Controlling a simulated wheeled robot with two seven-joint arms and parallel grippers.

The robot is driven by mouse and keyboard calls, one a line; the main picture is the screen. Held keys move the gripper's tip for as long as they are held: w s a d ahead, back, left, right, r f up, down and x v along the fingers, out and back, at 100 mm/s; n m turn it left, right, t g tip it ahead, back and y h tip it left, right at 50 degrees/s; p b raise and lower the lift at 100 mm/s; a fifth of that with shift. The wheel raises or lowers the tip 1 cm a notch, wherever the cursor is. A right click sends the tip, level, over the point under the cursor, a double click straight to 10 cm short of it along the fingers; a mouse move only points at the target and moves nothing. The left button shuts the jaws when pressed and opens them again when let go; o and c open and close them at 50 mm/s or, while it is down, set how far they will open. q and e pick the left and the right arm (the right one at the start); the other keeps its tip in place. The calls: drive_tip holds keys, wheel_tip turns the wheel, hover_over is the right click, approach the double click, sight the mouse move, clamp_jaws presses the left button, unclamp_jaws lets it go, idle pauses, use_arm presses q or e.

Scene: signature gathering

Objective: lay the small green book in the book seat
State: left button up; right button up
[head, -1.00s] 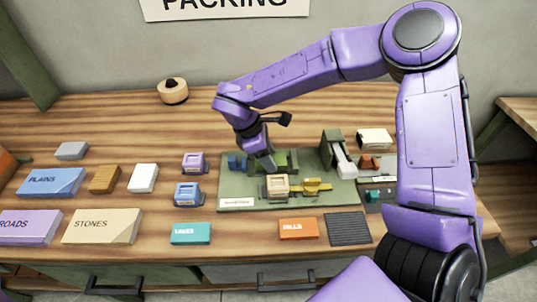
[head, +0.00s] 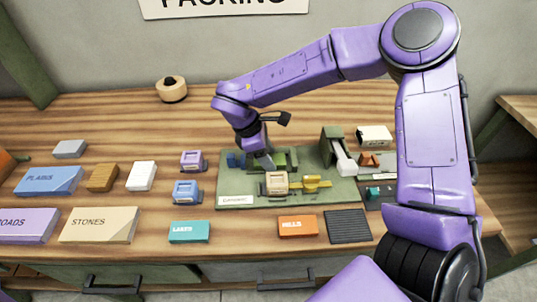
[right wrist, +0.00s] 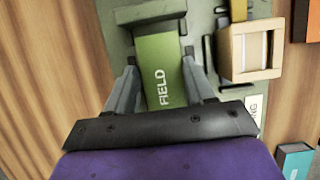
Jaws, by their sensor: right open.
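The small green book, marked FIELD, lies on the green board (head: 235,188) in the right wrist view (right wrist: 160,75); only part of it shows in the head view (head: 285,159). My right gripper (head: 268,163) is low over the board. Its fingers (right wrist: 160,68) are open, one on each side of the book, with small gaps seeming to show. The book seat is not clearly seen; dark low brackets stand beside the book's far end, and I cannot tell how fully the book sits between them. My left gripper is not in view.
A tan-topped stamp block (head: 276,184) stands close beside the gripper, with a yellow piece (head: 311,184) to its right. A blue block (head: 236,160) is on the left. A taller green stand (head: 331,146) rises on the right.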

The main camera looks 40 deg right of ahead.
drive_tip(key=shift+s+f, duration=0.35)
drive_tip(key=shift+f, duration=0.15)
drive_tip(key=shift+r, duration=0.2)
drive_tip(key=shift+w+r+p, duration=0.1)
drive_tip(key=shift+r+p, duration=0.4)
drive_tip(key=shift+p, duration=0.3)
drive_tip(key=shift+w+a+r+b, duration=0.35)
drive_tip(key=shift+w+b, duration=0.05)
drive_tip(key=shift+b, duration=0.25)
drive_tip(key=b+v, duration=0.1)
drive_tip(key=v, duration=1)
drive_tip(key=shift+d, duration=0.15)
